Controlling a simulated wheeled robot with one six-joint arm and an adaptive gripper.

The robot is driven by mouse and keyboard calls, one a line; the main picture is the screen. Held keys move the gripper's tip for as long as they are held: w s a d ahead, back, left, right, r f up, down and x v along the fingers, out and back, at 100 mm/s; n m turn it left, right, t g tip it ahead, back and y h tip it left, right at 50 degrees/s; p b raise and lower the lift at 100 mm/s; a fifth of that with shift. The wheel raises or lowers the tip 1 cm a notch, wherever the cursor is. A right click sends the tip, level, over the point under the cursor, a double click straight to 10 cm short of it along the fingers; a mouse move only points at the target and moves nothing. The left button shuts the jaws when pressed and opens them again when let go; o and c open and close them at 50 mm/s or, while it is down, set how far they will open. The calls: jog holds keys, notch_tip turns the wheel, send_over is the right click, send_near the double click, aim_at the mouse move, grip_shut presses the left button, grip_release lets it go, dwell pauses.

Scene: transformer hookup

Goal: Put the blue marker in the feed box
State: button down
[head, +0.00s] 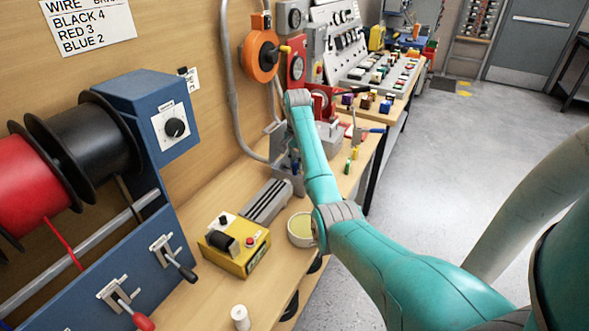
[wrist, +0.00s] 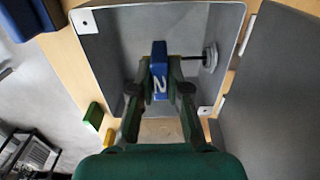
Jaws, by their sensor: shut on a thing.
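My gripper (wrist: 160,92) is shut on the blue marker (wrist: 159,58), a small blue block with a white 2 on it. The blue marker sits between the fingertips over the open grey feed box (wrist: 110,45), within its rim as seen from the wrist. I cannot tell how deep the marker is. In the head view the blue marker (head: 296,166) shows small at the end of my arm, at the grey feed box (head: 287,184). My arm hides part of that box.
A green block (wrist: 93,116) and a yellow block (wrist: 109,135) stand on the bench beside the box. A rod with a round disc (wrist: 210,57) shows inside the box. A yellow device (head: 234,246) and a round dish (head: 299,229) stand nearer on the bench.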

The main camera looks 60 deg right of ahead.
aim_at(297, 171)
jog(key=shift+f, duration=1.95)
jog(key=c, duration=1.1)
grip_release()
jog(key=shift+f, duration=0.1)
jog(key=shift+c, duration=0.2)
